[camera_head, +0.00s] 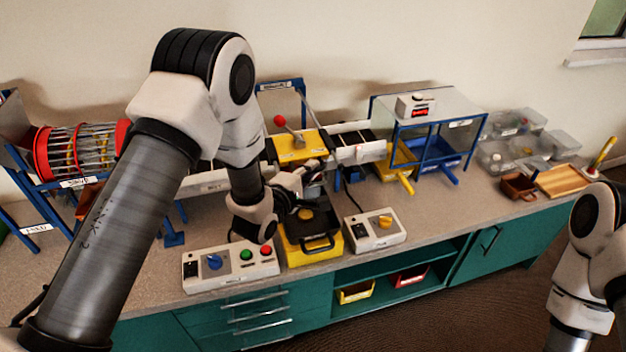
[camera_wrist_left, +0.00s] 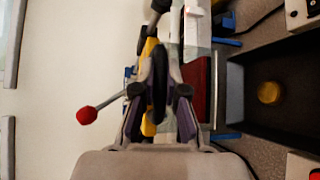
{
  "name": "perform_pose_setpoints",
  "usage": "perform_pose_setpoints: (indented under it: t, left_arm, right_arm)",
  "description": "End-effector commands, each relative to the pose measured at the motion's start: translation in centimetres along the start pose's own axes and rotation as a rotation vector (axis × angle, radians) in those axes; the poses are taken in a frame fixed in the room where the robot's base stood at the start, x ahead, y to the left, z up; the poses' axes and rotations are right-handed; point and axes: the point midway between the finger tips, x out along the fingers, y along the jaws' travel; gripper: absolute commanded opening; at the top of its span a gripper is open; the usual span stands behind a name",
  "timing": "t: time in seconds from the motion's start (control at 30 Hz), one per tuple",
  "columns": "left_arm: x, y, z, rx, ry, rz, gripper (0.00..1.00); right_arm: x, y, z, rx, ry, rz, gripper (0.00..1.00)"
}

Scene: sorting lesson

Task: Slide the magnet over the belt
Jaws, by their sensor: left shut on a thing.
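The magnet unit (camera_head: 297,146) is a yellow block with a red-knobbed lever (camera_head: 280,121), set at the belt line under a blue frame. The pale belt (camera_head: 357,154) runs left to right along the counter, partly hidden by my left arm. My left gripper (camera_head: 298,178) is at the front edge of the magnet unit. In the left wrist view its fingers (camera_wrist_left: 160,92) are shut on a dark upright part, with yellow (camera_wrist_left: 149,50) of the unit behind it. The fingers hide most of the grasp. My right arm shows at the right edge; its gripper is out of view.
A black tray (camera_head: 312,216) on a yellow base stands in front of the belt, between two control boxes (camera_head: 231,265) (camera_head: 375,231). A red-ringed drum (camera_head: 80,150) is at the left. Yellow and blue bins (camera_head: 436,150) and clear tubs (camera_head: 500,152) stand to the right.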

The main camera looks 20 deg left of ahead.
Motion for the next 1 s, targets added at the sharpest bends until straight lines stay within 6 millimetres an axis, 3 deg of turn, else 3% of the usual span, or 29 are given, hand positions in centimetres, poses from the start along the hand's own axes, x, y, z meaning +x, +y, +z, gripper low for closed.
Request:
perform_pose_setpoints:
  t: [0.17, 0.2, 0.27, 0.67, 0.77, 1.0]
  left_arm:
    - [-0.1, -0.2, 0.1, 0.000, 0.000, -0.005, 0.00]
    - [-0.1, -0.2, 0.1, 0.000, 0.000, -0.005, 0.18]
    - [-0.1, -0.2, 0.1, 0.000, 0.000, -0.005, 0.37]
    - [-0.8, -0.2, 0.0, -0.001, 0.001, -0.004, 0.37]
    - [-2.6, -0.2, -0.1, -0.002, 0.003, -0.006, 0.37]
    - [-8.8, -0.2, -0.1, -0.004, 0.003, -0.008, 0.37]
  right_arm:
    - [0.0, 0.0, 0.0, 0.000, 0.000, 0.000, 0.94]
    - [0.0, 0.0, 0.0, 0.000, 0.000, 0.000, 0.94]
    - [0.0, 0.0, 0.0, 0.000, 0.000, 0.000, 0.94]
    - [0.0, 0.0, 0.0, 0.001, 0.000, 0.000, 0.94]
    - [0.0, 0.0, 0.0, 0.000, 0.000, 0.000, 0.94]
    - [0.0, 0.0, 0.0, 0.000, 0.000, 0.000, 0.94]
